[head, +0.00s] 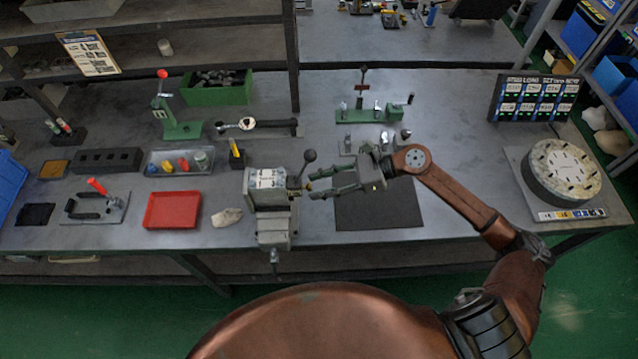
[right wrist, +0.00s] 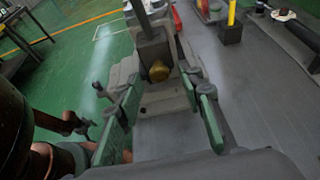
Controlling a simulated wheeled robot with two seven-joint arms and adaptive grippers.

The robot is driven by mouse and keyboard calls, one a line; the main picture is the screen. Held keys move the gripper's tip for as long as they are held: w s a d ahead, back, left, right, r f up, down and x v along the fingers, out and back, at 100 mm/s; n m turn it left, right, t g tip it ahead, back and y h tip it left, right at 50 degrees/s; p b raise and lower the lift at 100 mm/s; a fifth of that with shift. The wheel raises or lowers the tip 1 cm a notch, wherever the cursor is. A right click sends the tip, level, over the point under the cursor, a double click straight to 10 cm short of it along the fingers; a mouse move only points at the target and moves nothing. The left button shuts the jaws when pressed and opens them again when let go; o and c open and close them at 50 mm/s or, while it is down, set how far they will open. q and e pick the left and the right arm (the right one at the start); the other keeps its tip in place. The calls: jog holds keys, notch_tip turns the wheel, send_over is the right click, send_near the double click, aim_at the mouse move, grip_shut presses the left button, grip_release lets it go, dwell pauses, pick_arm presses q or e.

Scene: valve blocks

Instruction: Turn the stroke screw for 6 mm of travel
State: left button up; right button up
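A grey valve block (head: 270,200) is held in a vise at the front edge of the table, with a black ball lever (head: 310,156) rising at its right. A brass screw head, apparently the stroke screw (head: 308,187), faces right from the block. In the right wrist view the brass screw (right wrist: 159,71) shows ahead, between the lines of the two green fingers. My right gripper (head: 314,187) is open and level, its fingertips pointing left close to the screw. Whether the tips overlap the screw I cannot tell; no contact shows. My left gripper is not in view.
A dark mat (head: 380,212) lies beneath my right gripper. A red tray (head: 172,210) and a pale rag (head: 227,217) are left of the block. A green press fixture (head: 362,113) stands behind, and a round dial stand (head: 563,172) is at right.

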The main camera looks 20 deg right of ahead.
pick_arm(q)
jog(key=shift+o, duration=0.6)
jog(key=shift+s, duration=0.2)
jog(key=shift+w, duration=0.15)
pick_arm(e)
grip_shut()
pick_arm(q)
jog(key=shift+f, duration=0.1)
pick_arm(e)
jog(key=shift+w+m, duration=0.1)
jog(key=shift+m, duration=0.2)
pick_arm(q)
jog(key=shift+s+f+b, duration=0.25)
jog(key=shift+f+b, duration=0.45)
jog(key=shift+b, duration=0.05)
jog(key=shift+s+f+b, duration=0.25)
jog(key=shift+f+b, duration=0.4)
jog(key=shift+b, duration=0.1)
pick_arm(e)
jog(key=shift+w+d+f+m+g+y, duration=0.15)
jog(key=shift+m+g+y, duration=0.75)
jog(key=shift+m, duration=1.2)
jog(key=shift+w+a+f+m+g+y, duration=0.15)
jog(key=shift+m+g+y, duration=0.7)
jog(key=shift+m, duration=1.25)
jog(key=shift+w+d+f+m+g+y, duration=0.15)
jog(key=shift+m+g+y, duration=0.7)
jog(key=shift+m, duration=1.25)
grip_release()
